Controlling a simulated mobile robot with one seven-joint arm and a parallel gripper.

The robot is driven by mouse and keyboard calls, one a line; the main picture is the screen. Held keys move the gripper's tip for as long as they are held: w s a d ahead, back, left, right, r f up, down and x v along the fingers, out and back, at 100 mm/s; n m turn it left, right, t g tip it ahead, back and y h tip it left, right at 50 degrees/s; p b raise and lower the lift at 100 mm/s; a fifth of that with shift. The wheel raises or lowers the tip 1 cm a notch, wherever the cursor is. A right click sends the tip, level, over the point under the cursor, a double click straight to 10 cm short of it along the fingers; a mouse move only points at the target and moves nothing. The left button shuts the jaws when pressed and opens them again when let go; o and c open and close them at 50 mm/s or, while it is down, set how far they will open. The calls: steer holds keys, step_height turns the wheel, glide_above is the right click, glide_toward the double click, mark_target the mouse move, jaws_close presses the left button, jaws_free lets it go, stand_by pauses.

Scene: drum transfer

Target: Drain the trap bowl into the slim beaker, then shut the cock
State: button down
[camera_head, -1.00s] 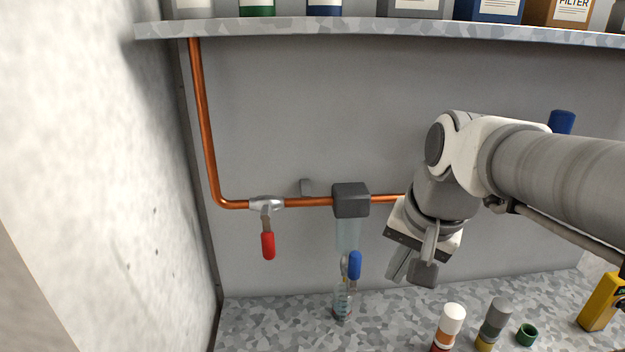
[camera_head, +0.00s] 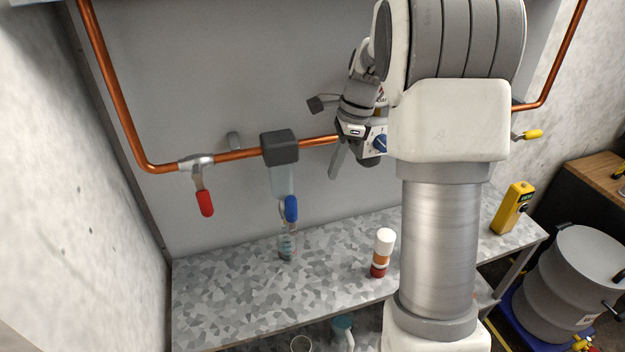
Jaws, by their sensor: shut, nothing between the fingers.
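The trap bowl (camera_head: 283,181) is a pale, see-through bluish cup hanging under a dark grey block (camera_head: 280,148) on the copper pipe. The cock's blue handle (camera_head: 291,208) hangs roughly upright just below the bowl. The slim beaker (camera_head: 287,246) is clear and stands upright on the speckled counter under the cock. Its top is partly hidden by the handle, and I cannot tell how much liquid it holds. My gripper (camera_head: 337,163) is shut and empty. It is to the right of the bowl, above the counter and apart from the bowl, handle and beaker.
A red-handled valve (camera_head: 204,203) hangs from the pipe (camera_head: 235,155) at left, a yellow-handled one (camera_head: 533,134) at right. A white-capped bottle (camera_head: 382,252) and a yellow device (camera_head: 512,207) stand on the counter (camera_head: 225,285). The counter is clear around the beaker. A grey drum (camera_head: 575,283) stands at lower right.

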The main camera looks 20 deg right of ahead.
mark_target(292, 216)
steer(key=w+a+f, duration=0.1)
steer(key=a+f, duration=0.5)
steer(key=f, duration=0.3)
steer(key=shift+a+p, duration=0.25)
steer(key=shift+p, duration=0.1)
steer(key=shift+a+h, duration=0.15)
steer(key=shift+h, duration=0.15)
